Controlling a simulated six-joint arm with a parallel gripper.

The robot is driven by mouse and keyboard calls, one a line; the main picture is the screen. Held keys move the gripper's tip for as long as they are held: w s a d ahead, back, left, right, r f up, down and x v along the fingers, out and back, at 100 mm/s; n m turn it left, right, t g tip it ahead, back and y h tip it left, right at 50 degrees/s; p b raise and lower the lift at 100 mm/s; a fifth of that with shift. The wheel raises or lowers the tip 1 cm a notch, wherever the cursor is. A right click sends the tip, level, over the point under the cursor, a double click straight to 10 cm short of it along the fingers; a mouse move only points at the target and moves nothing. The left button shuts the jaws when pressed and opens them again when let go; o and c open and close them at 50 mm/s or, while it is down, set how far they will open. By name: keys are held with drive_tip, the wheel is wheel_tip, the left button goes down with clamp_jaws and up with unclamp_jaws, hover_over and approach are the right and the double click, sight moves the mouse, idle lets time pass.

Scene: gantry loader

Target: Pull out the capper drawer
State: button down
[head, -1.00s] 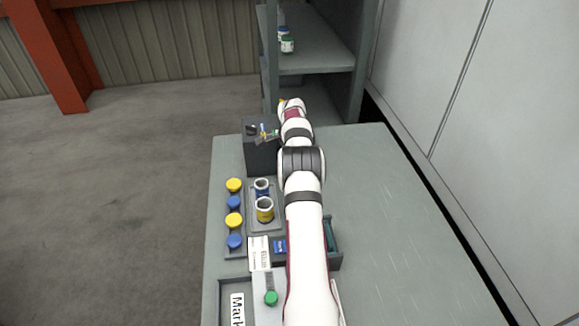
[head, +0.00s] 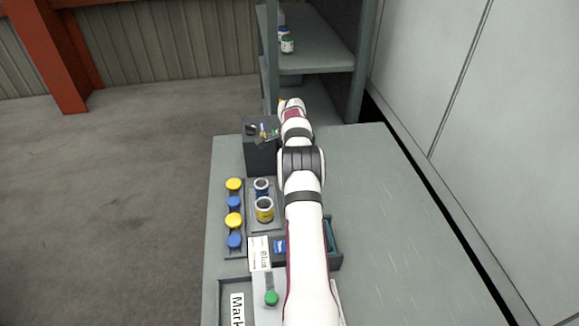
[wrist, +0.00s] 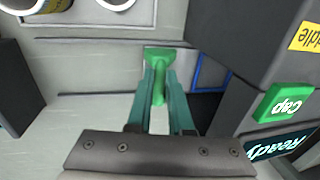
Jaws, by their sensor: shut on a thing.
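The capper is a dark grey housing (wrist: 240,105) at the right of the wrist view, with a green "Cap" button and a "Ready" display. In the head view, a dark box (head: 258,155) at the table's far left looks like the same unit. A green handle (wrist: 158,85) stands at the capper's drawer, a light grey part (wrist: 184,62) beside a blue-edged square. My gripper (wrist: 160,92) has its teal fingers shut on the handle, one on each side. In the head view my arm hides most of the gripper. How far the drawer is out cannot be told.
Two open jars (head: 263,210) stand in a tray left of my arm. A row of yellow and blue caps (head: 234,220) lies further left. A shelf unit (head: 310,58) stands behind the table. The table's right side (head: 400,220) is clear.

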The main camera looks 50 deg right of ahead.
idle(0.8)
drive_tip(key=s+a, duration=0.9)
drive_tip(key=shift+s+a+r, duration=0.1)
drive_tip(key=shift+s+a, duration=0.1)
drive_tip(key=shift+s, duration=0.05)
drive_tip(key=shift+s+a, duration=0.4)
drive_tip(key=shift+a, duration=0.05)
drive_tip(key=c, duration=0.9)
unclamp_jaws()
drive_tip(key=shift+o, duration=0.3)
wheel_tip(320, 180, up, 15)
drive_tip(key=s+a, duration=0.2)
drive_tip(key=shift+r, duration=0.15)
